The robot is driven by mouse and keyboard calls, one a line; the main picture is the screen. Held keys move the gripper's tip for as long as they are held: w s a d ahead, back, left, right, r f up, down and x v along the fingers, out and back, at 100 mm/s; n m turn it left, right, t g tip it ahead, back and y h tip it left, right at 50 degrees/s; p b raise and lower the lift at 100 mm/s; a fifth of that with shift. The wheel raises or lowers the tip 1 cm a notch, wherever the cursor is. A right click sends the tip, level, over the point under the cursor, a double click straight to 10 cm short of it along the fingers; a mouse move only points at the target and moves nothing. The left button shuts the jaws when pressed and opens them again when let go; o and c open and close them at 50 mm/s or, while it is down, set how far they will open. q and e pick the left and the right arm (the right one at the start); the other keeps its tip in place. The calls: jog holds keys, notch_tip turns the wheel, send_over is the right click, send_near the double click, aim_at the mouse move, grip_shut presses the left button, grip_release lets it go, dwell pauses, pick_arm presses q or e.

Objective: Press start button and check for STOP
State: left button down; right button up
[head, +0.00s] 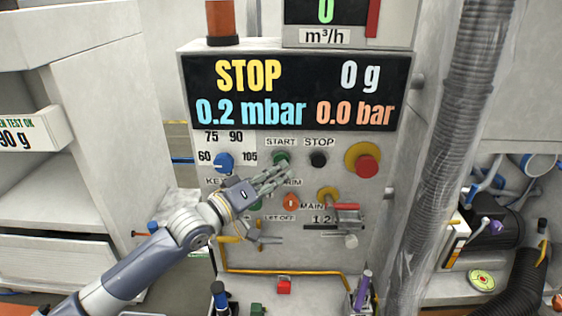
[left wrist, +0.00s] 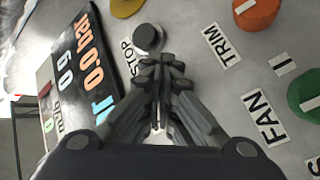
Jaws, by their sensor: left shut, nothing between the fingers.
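The control panel's display (head: 290,92) reads STOP, 0 g, 0.2 mbar and 0.0 bar; part of it also shows in the left wrist view (left wrist: 88,62). The green start button (head: 281,158) sits under the START label. The black stop button (head: 318,159) is to its right and shows in the left wrist view (left wrist: 147,38). My left gripper (head: 284,172) is shut and empty, its fingertips at the start button's lower edge; I cannot tell whether they touch. In the left wrist view the fingers (left wrist: 162,66) hide the start button. My right gripper is not in view.
A red mushroom button (head: 367,165) on a yellow base is right of the stop button. A blue knob (head: 223,162) is at left and an orange knob (head: 290,202) lies below. A ribbed translucent hose (head: 450,150) runs down the panel's right side.

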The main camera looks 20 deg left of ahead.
pick_arm(q)
jog(key=shift+w+a, duration=0.15)
jog(key=shift+w, duration=0.3)
dwell(0.3)
jog(key=shift+s, duration=0.1)
jog(key=shift+s+d+p, duration=0.25)
jog(key=shift+s+p, duration=0.4)
jog(key=shift+s, duration=0.15)
jog(key=s+p, duration=0.1)
jog(key=s, duration=0.1)
jog(key=s+d+p, duration=0.1)
jog(key=s+p, duration=0.1)
jog(key=shift+s+d, duration=0.2)
jog(key=shift+s, duration=0.15)
dwell(0.5)
